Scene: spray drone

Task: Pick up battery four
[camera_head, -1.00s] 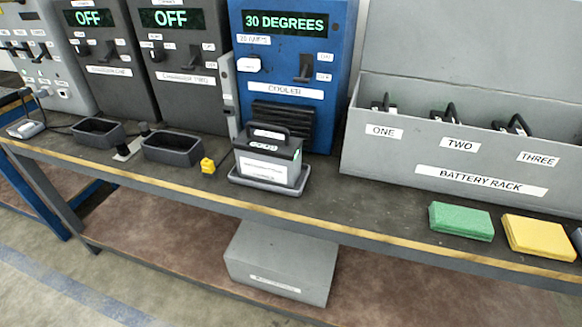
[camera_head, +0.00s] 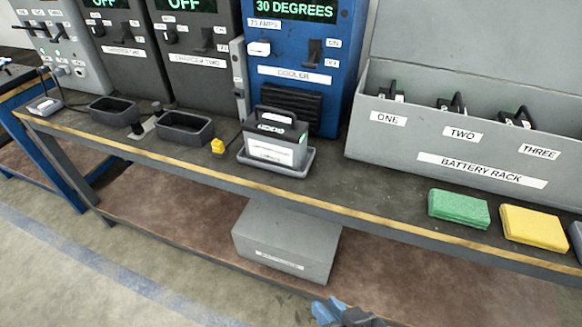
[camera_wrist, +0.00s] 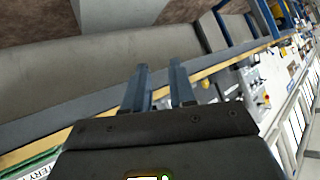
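A grey battery (camera_head: 274,138) with a black handle stands upright on a tray (camera_head: 300,165) in front of the blue cooler. Its label is too small to read. Black handles of batteries show in rack slots one (camera_head: 391,91), two (camera_head: 452,105) and three (camera_head: 517,119). No slot marked four is in view, and I cannot tell which battery is number four. My gripper (camera_wrist: 158,75) shows two blue fingers apart with nothing between them in the wrist view. A blue part of my arm's end also shows at the bottom edge of the head view.
The battery rack (camera_head: 400,141) stands at the right of the bench. Two empty dark trays (camera_head: 185,128) are at left. A grey box (camera_head: 285,240) sits below.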

